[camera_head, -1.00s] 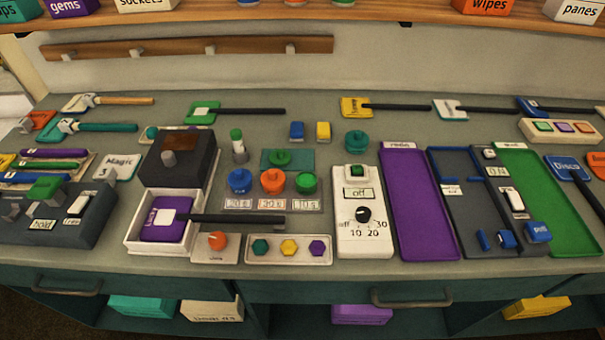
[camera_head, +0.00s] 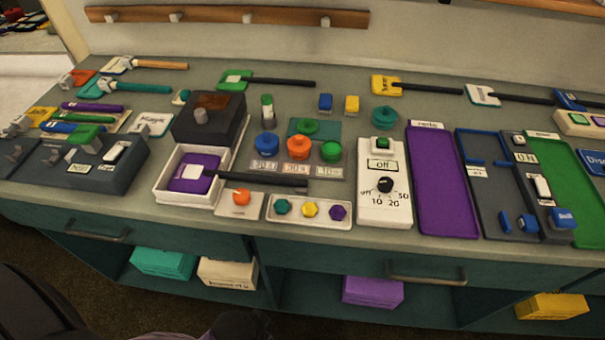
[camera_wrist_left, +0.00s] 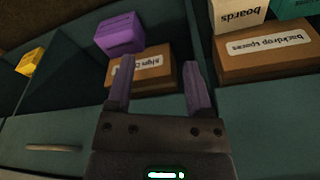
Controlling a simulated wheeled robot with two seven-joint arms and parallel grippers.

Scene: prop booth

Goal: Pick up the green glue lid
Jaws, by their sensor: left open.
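A small upright glue stick (camera_head: 267,112) with a green lid (camera_head: 267,98) on its top stands at the back middle of the counter in the head view, right of the dark box. My left gripper (camera_wrist_left: 158,65) is open and empty in the left wrist view, with its purple fingers in front of the shelves under the counter, well away from the lid. Dark parts of my arm show at the bottom left of the head view. My right gripper is in neither view.
Near the glue stick are a dark box (camera_head: 208,118), a blue block (camera_head: 326,102) and several round knobs, including a green one (camera_head: 331,151). A black-handled tool lies in front. Shelves below the counter hold a purple box (camera_wrist_left: 119,33) and cardboard boxes.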

